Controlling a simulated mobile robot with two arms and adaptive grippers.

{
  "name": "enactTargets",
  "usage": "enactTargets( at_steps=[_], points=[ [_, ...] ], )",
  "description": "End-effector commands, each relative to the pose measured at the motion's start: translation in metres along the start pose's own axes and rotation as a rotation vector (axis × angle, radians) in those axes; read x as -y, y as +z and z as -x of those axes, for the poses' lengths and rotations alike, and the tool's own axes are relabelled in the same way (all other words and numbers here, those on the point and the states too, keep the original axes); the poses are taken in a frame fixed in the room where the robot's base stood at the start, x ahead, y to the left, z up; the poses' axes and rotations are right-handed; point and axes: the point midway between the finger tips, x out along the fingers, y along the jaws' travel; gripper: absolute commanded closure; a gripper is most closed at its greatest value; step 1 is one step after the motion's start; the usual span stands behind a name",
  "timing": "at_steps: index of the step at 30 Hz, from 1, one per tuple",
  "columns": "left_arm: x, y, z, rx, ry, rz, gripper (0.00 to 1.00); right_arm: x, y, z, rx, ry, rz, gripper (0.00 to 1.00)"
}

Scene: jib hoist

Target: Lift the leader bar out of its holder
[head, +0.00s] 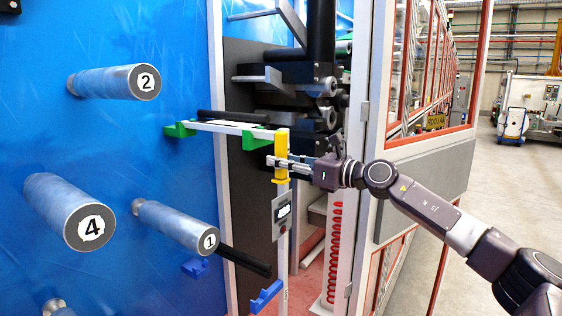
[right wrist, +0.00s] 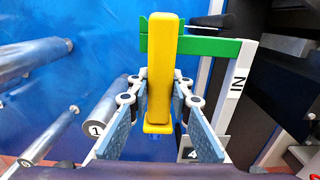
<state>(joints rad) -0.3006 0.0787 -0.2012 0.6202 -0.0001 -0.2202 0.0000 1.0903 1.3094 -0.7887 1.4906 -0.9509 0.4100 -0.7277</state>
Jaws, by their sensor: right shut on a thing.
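The leader bar (head: 222,127) is a long pale bar lying across two green holder brackets, the left one (head: 180,130) and the right one (head: 257,138), in front of the blue panel. A yellow handle (head: 281,148) stands upright at its right end. My right gripper (head: 281,164) comes in from the right and is shut on this handle. In the right wrist view the yellow handle (right wrist: 163,65) stands between the two fingers of the gripper (right wrist: 160,98), with a green bracket (right wrist: 212,48) behind it. The handle's lower back is hidden. My left gripper is not in view.
Numbered rollers 2 (head: 115,82), 4 (head: 70,212) and 1 (head: 175,226) stick out from the blue panel (head: 150,40). Blue brackets (head: 266,297) sit lower down. A pale post (head: 282,245) stands below the handle. A glazed cabinet (head: 430,150) stands right, with open floor beyond.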

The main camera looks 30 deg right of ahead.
Motion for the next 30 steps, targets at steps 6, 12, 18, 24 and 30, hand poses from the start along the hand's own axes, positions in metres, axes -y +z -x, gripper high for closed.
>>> enactTargets(
  at_steps=[6,12,18,24,30],
  points=[
    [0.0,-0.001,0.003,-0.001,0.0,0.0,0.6,0.0,0.005,0.0,0.004,-0.001,0.0,1.0],
    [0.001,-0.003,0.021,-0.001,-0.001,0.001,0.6,0.0,0.024,0.0,0.004,-0.001,0.0,1.0],
    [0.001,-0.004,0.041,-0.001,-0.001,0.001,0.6,0.0,0.045,0.0,0.004,-0.001,0.001,1.0],
    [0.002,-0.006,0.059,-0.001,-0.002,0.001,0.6,0.0,0.065,0.0,0.005,-0.001,0.0,1.0],
    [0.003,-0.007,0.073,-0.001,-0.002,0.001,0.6,0.0,0.079,0.0,0.004,-0.001,0.0,1.0]
  ],
)
